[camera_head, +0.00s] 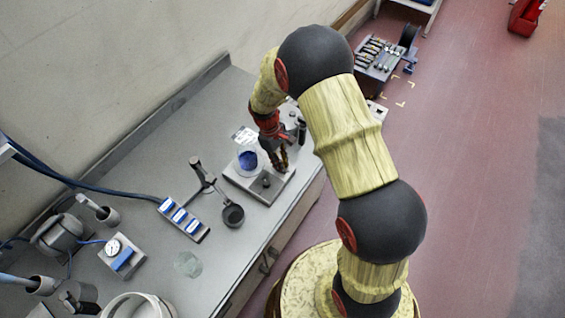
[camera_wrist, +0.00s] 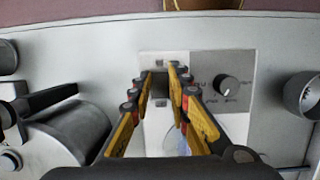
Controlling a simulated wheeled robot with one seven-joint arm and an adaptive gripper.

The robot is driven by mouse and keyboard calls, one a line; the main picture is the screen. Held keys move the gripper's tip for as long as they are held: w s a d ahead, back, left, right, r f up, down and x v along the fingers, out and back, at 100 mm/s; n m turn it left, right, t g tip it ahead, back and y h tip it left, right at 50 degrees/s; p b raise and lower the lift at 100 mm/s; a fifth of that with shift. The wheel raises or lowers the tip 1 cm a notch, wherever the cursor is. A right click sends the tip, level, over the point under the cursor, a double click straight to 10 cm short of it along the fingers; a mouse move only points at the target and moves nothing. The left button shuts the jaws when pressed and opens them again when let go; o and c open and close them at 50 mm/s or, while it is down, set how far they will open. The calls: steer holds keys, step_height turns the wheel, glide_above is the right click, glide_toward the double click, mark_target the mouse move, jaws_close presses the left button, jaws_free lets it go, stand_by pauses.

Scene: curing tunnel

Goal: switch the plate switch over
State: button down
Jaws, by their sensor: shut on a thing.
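The plate unit (camera_wrist: 207,122) is a flat pale box with a dark control panel and a round black knob (camera_wrist: 228,85). In the head view the unit (camera_head: 243,182) lies on the bench, with the knob on its near part. My gripper (camera_wrist: 164,70) reaches over the unit, left of the knob in the wrist view. Its fingertips are close together around a small dark piece (camera_wrist: 161,84), which looks like the plate switch; the fingers partly cover it, and its position cannot be told. In the head view my gripper (camera_head: 281,165) hides the switch.
A clear vessel with blue contents (camera_head: 248,159) stands on the unit, close to my gripper. A stand with a dark round cup (camera_head: 232,214) and a blue-and-white strip (camera_head: 183,219) lie to the left. The bench front edge is close on the right.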

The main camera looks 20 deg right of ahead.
steer(key=c, duration=1.7)
jaws_free()
steer(key=v, duration=1.2)
